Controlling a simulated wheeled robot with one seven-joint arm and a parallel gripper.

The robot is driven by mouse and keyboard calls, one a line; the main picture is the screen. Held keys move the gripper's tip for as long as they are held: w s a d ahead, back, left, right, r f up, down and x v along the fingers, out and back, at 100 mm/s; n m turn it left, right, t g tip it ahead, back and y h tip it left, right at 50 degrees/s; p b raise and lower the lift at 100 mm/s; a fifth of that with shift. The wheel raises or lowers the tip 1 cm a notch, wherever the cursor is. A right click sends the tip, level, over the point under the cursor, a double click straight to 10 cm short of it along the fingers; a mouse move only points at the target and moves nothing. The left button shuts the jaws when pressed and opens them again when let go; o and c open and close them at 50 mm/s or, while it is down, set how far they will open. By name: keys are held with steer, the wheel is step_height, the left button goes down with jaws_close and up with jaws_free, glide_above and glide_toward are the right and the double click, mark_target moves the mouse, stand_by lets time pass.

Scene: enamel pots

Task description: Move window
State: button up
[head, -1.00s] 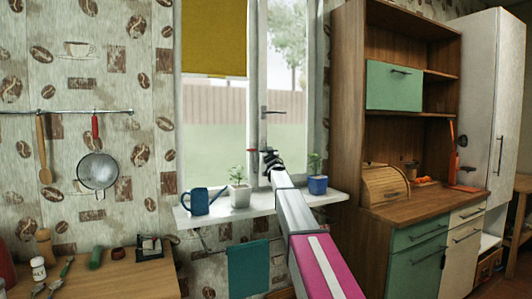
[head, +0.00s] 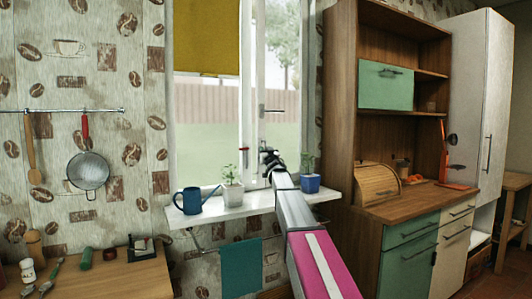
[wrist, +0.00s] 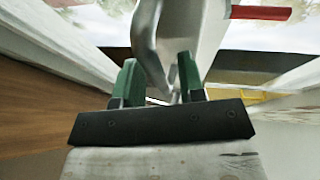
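The window (head: 212,110) has a white frame and shows in the middle of the head view, with a mustard blind over its upper left pane. My gripper (head: 268,160) is at the window, below that handle and above the sill. A small red-tipped piece (head: 243,150) is left of it. In the wrist view my gripper's green fingers (wrist: 158,82) stand apart. A pale grey curved piece (wrist: 148,40) lies in front of and partly between them; I cannot tell whether they touch it. A red grip (wrist: 260,13) shows at upper right.
The white sill (head: 250,206) holds a blue watering can (head: 192,201), a plant in a white pot (head: 232,194) and one in a blue pot (head: 310,184), close to my arm. A wooden cabinet (head: 342,130) stands right; a table (head: 100,275) is lower left.

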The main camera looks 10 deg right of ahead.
steer(key=v, duration=1.1)
